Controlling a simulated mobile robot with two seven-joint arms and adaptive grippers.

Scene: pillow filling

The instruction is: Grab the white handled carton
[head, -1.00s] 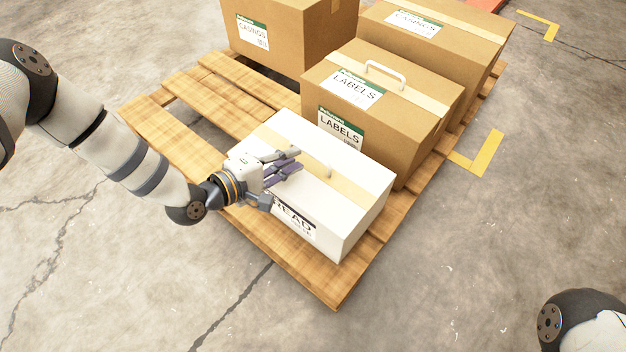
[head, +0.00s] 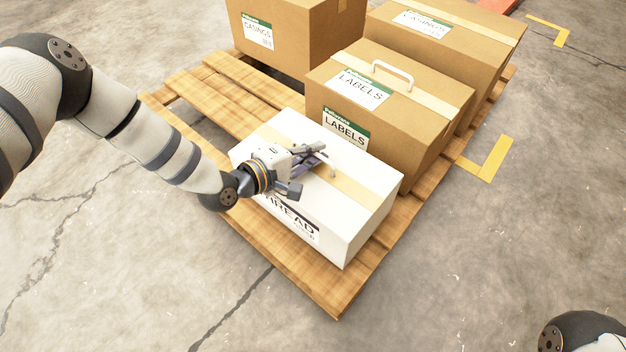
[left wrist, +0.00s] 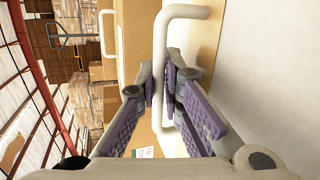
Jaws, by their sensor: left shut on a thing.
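The white carton (head: 355,217) sits on the near part of the wooden pallet, with a tan tape strip across its top and a label reading THREAD on its near side. My left gripper (head: 315,157) is over its top, at the handle. In the left wrist view the white handle (left wrist: 161,70) runs between the two purple-padded fingers (left wrist: 168,92), which are shut on it. In the head view the gripper hides most of this handle. Of my right arm only a part shows at the lower right corner; its gripper is out of view.
A brown LABELS carton (head: 425,115) with its own white handle (head: 392,74) stands right behind the white carton. Two CASINGS cartons (head: 320,35) (head: 470,42) stand farther back on the pallet (head: 225,95). Pallet slats at left are bare. Open concrete floor lies around.

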